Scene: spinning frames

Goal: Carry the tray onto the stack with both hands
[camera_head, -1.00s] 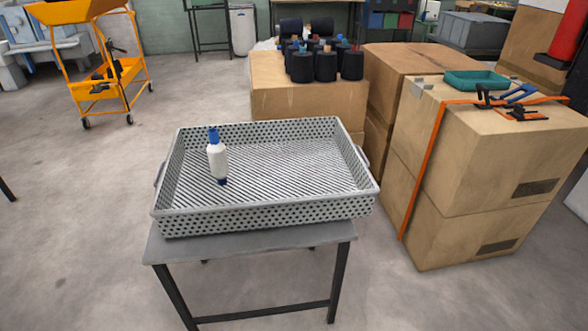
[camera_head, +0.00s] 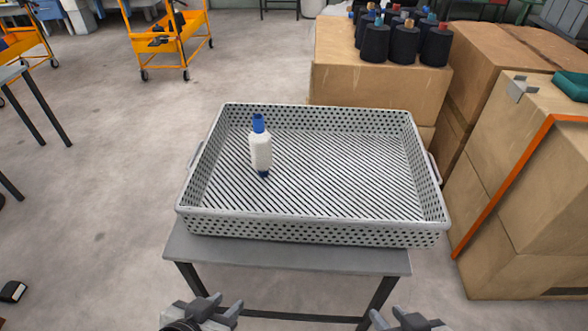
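The light grey perforated tray (camera_head: 310,228) sits on a small grey table (camera_head: 290,257). It has a handle on its left side (camera_head: 195,157) and one on its right side (camera_head: 433,167). My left gripper (camera_head: 222,303) and my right gripper (camera_head: 406,316) are at the bottom edge, in front of the table and apart from the tray. Both look open and empty, though the frame cuts them off. Cardboard boxes are stacked at the right (camera_head: 520,215).
Another box (camera_head: 375,88) behind the tray carries several dark cones (camera_head: 403,40). An orange cart (camera_head: 163,45) stands at back left.

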